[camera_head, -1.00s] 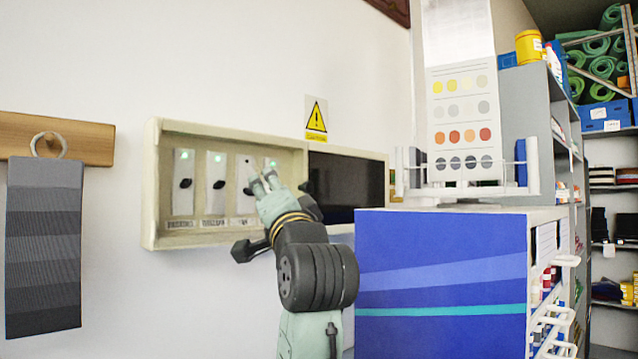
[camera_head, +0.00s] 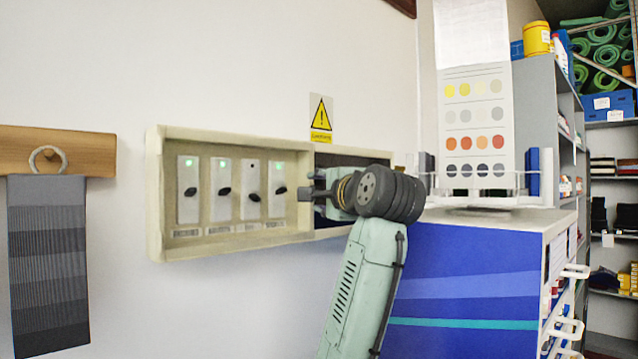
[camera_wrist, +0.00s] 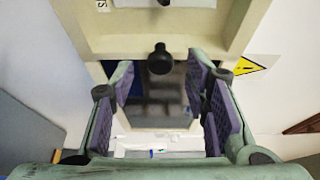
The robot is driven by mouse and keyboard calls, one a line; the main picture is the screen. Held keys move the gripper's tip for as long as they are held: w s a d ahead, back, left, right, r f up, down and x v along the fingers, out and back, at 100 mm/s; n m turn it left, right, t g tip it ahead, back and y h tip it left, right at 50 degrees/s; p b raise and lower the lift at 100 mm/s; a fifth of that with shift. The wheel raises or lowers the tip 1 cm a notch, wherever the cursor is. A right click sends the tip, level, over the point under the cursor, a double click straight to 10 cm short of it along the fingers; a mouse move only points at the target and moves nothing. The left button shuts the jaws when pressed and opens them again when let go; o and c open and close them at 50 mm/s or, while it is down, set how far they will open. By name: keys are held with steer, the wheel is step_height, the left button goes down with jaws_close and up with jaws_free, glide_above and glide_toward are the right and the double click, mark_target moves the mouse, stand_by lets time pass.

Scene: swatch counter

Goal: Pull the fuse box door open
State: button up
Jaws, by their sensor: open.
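The cream fuse box (camera_head: 154,200) hangs on the wall. Its left part shows several white switches with black levers. A dark glossy panel, seemingly the door (camera_head: 332,160), fills the right part and looks flush in the frame; it also shows in the wrist view (camera_wrist: 165,105). A black knob (camera_wrist: 160,60) stands near the panel's edge beside the switch section. My gripper (camera_head: 308,186) is at that edge and hides the knob in the head view. In the wrist view my open gripper (camera_wrist: 158,75) has its purple-padded fingers on either side of the knob, with gaps; contact is not visible.
A blue-sided cabinet (camera_head: 460,280) with a swatch stand (camera_head: 475,130) stands right of the box, close to my arm. A yellow warning sign (camera_head: 321,118) is above the box. A grey striped swatch (camera_head: 47,265) hangs left. The wall below the box is clear.

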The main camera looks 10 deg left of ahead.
steer(key=shift+x, duration=0.9)
steer(key=shift+c, duration=0.3)
jaws_close()
